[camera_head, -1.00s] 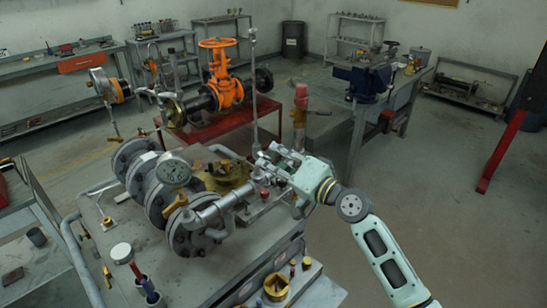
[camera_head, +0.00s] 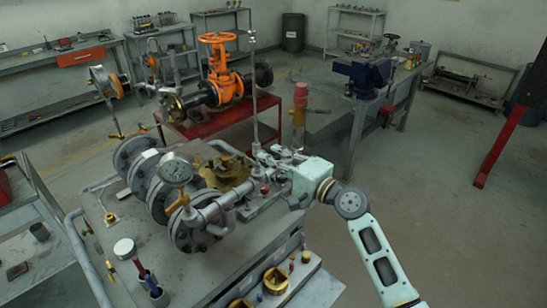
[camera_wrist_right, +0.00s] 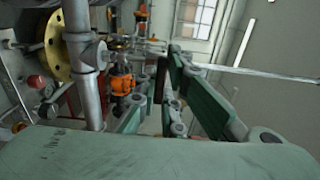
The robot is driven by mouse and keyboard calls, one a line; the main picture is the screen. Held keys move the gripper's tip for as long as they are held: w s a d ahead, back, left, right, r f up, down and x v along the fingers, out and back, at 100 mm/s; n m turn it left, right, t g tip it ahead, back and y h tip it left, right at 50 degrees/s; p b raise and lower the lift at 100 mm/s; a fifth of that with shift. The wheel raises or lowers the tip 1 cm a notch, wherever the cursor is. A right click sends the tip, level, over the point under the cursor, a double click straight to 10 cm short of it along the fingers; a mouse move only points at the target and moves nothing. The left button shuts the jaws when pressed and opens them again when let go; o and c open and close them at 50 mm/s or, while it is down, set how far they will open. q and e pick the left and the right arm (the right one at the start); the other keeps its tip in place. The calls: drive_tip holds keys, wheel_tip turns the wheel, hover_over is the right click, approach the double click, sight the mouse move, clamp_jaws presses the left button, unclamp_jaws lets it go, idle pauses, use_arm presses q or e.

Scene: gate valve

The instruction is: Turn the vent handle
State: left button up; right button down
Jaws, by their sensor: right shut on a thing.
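My right gripper (camera_head: 266,158) reaches in from the right, at the foot of a tall thin metal rod (camera_head: 254,95) on the bench-top pipe assembly. Its fingers are shut on a small part there, which I take to be the vent handle; the fingers mostly hide it. In the right wrist view the gripper fingers (camera_wrist_right: 165,95) are close together, and the rod (camera_wrist_right: 270,72) runs off to the right beyond them. The flanged pipe with a dial gauge (camera_head: 176,170) lies left of the gripper. My left gripper is not in view.
A brass flange (camera_head: 228,172) and a grey pipe sit close left of the gripper. An orange valve (camera_head: 225,85) stands on a red stand (camera_head: 210,127) behind. A red-topped brass fitting (camera_head: 299,100) stands just beyond the gripper.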

idle(0.3)
drive_tip(key=c, duration=1.9)
unclamp_jaws()
drive_tip(key=shift+o, duration=0.2)
drive_tip(key=v, duration=1.2)
drive_tip(key=shift+f, duration=0.1)
